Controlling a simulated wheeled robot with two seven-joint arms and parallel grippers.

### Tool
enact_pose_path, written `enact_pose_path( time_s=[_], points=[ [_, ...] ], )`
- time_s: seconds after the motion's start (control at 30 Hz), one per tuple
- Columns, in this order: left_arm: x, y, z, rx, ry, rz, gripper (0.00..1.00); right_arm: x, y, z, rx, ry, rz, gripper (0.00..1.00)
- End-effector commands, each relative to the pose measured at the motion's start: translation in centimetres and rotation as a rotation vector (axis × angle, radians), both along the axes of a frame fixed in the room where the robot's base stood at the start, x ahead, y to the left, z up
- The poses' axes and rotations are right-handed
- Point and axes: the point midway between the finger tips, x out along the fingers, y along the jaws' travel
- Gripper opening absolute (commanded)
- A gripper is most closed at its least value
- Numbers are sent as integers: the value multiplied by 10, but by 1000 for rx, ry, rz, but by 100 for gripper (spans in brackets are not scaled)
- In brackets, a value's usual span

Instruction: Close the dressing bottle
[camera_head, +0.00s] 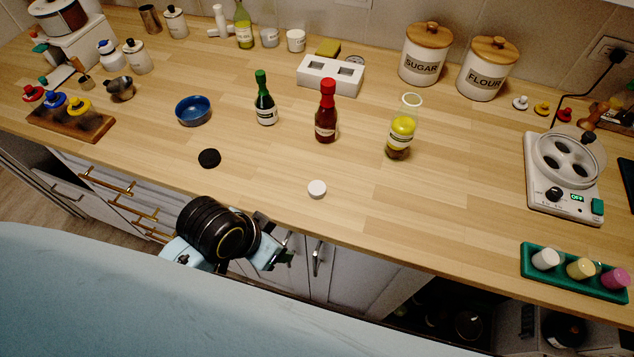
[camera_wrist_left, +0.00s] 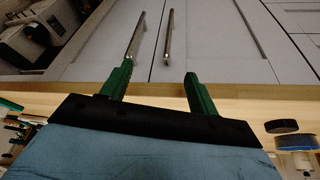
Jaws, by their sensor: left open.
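The dressing bottle (camera_head: 401,132) is likely the clear bottle of layered yellow and dark dressing, upright on the counter right of centre with an uncapped mouth. A small white cap (camera_head: 317,189) lies on the counter near the front edge, apart from the bottle. A black round lid (camera_head: 209,158) lies further left; it also shows in the left wrist view (camera_wrist_left: 281,126). My left gripper (camera_head: 276,241) is at the counter's front edge, left of and nearer than the white cap. Its green fingers (camera_wrist_left: 159,78) are apart with nothing between them. My right gripper is not in view.
A red-capped sauce bottle (camera_head: 326,118) and a green bottle (camera_head: 265,104) stand left of the dressing bottle. A blue bowl (camera_head: 193,110) is further left. An egg cooker (camera_head: 545,192) and a green tray (camera_head: 532,262) are at right. The counter around the white cap is clear.

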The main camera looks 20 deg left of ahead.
Motion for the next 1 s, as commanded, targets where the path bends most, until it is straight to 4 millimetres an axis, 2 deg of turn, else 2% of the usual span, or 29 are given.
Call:
enact_pose_path(
  time_s=[0.03,0.07,0.37,0.5,0.63,0.8,1.0],
  points=[
    [3,-6,22,-9,-24,-37,60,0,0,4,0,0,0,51],
    [7,-13,29,-18,-34,-76,60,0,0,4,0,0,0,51],
    [45,-72,53,-51,-106,-424,60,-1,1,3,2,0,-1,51],
    [63,-102,72,-33,-147,-671,60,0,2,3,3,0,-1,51],
    [77,-122,89,26,-162,-940,60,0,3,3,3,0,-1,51],
    [94,-124,106,149,-133,-1252,60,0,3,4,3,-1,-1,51],
    [119,-97,127,302,-32,-1514,60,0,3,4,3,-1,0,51]
  ],
)
